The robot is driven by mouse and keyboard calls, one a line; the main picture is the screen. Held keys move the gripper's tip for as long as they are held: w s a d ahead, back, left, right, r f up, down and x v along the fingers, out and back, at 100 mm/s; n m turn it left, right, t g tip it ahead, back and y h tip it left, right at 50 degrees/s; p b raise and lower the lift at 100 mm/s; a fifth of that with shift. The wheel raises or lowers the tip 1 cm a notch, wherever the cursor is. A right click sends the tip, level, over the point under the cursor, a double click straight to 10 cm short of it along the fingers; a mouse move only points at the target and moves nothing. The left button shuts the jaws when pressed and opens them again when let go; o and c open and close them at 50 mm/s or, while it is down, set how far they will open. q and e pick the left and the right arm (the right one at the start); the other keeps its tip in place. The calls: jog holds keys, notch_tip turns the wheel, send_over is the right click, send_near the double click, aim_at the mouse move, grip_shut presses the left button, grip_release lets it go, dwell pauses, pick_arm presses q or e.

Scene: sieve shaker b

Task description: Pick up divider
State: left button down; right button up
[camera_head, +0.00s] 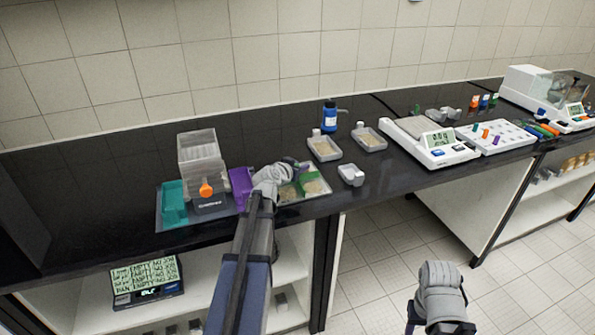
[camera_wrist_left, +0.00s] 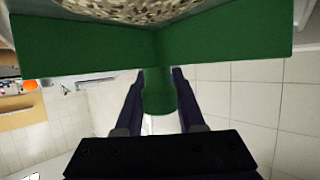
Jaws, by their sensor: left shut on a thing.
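The green divider (camera_wrist_left: 220,35) fills the top of the left wrist view, with flat walls meeting at a round stub. My left gripper (camera_wrist_left: 160,95) is shut on this stub, one finger on each side. In the head view, the left gripper (camera_head: 297,170) is over a pale tray at the counter's front edge. A green part of the divider (camera_head: 310,182) shows beside it, next to grainy material. The gripper covers the rest, and I cannot tell whether the divider is clear of the tray. My right arm's end (camera_head: 440,290) is low at the bottom right; its fingers are not clear.
A clear-topped device with an orange knob (camera_head: 206,189) stands left, between a teal bin (camera_head: 173,203) and a purple bin (camera_head: 240,186). Two grey trays (camera_head: 325,148), a blue bottle (camera_head: 329,116), a small grey-white container (camera_head: 351,175) and a balance (camera_head: 428,141) stand to the right.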

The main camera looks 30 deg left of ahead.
notch_tip(320, 180, up, 10)
jog(key=p, duration=0.9)
jog(key=shift+p, duration=0.4)
